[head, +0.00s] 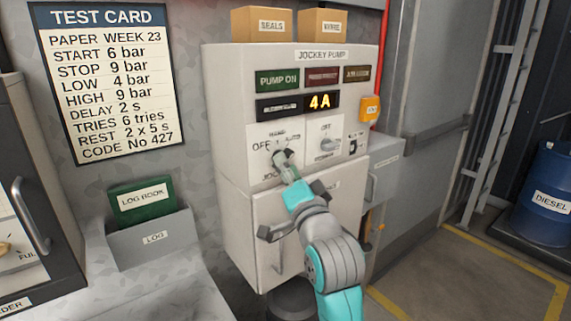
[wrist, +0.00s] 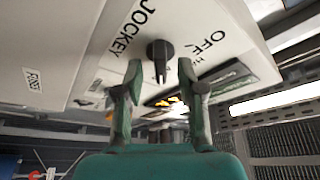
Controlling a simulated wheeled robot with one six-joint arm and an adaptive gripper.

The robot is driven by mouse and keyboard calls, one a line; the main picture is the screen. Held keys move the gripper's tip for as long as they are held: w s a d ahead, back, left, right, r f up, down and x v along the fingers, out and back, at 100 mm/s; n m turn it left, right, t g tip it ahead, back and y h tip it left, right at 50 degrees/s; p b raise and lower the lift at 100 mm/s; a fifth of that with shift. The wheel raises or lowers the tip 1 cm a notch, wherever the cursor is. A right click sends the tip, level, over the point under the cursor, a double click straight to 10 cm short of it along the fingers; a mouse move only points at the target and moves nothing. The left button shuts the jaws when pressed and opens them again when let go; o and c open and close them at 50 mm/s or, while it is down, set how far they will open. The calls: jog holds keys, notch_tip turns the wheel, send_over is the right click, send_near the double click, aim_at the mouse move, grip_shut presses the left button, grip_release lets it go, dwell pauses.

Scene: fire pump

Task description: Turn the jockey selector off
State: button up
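The jockey pump panel (head: 222,120) is a pale cabinet with a lit "4A" display. The jockey selector is a small dark knob (wrist: 160,52) on its front, with "OFF" and "JOCKEY" lettering around it in the wrist view. My gripper (head: 284,161) is at this selector and mostly covers it in the head view. In the wrist view my gripper (wrist: 160,70) is open, with one finger on each side of the knob and a visible gap to both. The knob's pointer direction is hard to read.
A second selector (head: 327,145) sits close to the right of my gripper. An orange box (head: 370,108) is on the panel's right side. The log tray (head: 155,240) stands at left, below the test card (head: 108,80). A blue diesel drum (head: 545,190) is far right.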

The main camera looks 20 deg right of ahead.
jog(key=shift+x, duration=0.95)
grip_shut()
